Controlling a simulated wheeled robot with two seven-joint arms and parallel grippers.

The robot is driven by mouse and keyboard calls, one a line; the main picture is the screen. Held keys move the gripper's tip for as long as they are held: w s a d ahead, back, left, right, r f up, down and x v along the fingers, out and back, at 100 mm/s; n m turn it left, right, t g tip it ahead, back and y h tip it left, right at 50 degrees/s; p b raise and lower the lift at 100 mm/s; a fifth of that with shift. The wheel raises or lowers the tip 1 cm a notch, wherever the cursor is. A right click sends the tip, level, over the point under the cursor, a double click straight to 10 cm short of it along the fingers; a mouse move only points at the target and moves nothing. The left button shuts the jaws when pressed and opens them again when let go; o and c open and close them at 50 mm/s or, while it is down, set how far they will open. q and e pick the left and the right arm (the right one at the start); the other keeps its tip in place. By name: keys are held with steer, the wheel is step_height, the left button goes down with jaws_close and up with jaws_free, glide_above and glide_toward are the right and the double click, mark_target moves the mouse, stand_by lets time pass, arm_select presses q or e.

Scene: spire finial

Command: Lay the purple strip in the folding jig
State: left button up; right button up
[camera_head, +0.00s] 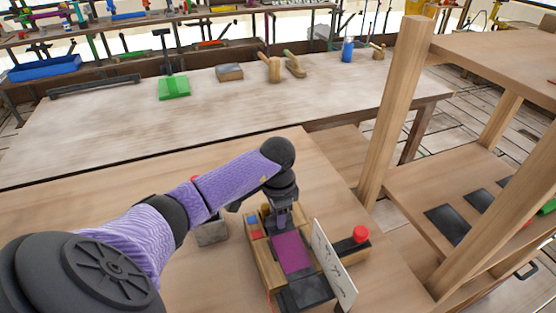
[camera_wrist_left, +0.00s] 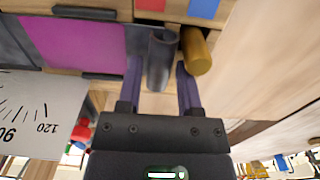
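The purple strip (camera_head: 292,250) lies flat on the bed of the folding jig (camera_head: 268,268), a wooden frame with dark plates; it also shows in the left wrist view (camera_wrist_left: 80,42). My left gripper (camera_head: 282,215) is over the jig's far end, just beyond the strip. In the left wrist view its fingers (camera_wrist_left: 160,80) are apart, with a dark grey rounded bar (camera_wrist_left: 161,58) between or just beyond them; I cannot tell if they touch it. A yellow cylinder (camera_wrist_left: 197,52) is beside the right-hand finger. My right gripper is not in view.
A white angle board (camera_head: 333,262) stands upright along the jig's right side, near a red knob (camera_head: 361,233). A grey block (camera_head: 211,232) lies left of the jig. A wooden post (camera_head: 398,110) rises to the right. The near table is clear beyond the jig.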

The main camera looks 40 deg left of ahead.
arm_select(q)
steer(key=shift+o, duration=1.3)
step_height(320, 180, up, 12)
steer(key=p, duration=0.3)
steer(key=shift+r, duration=0.15)
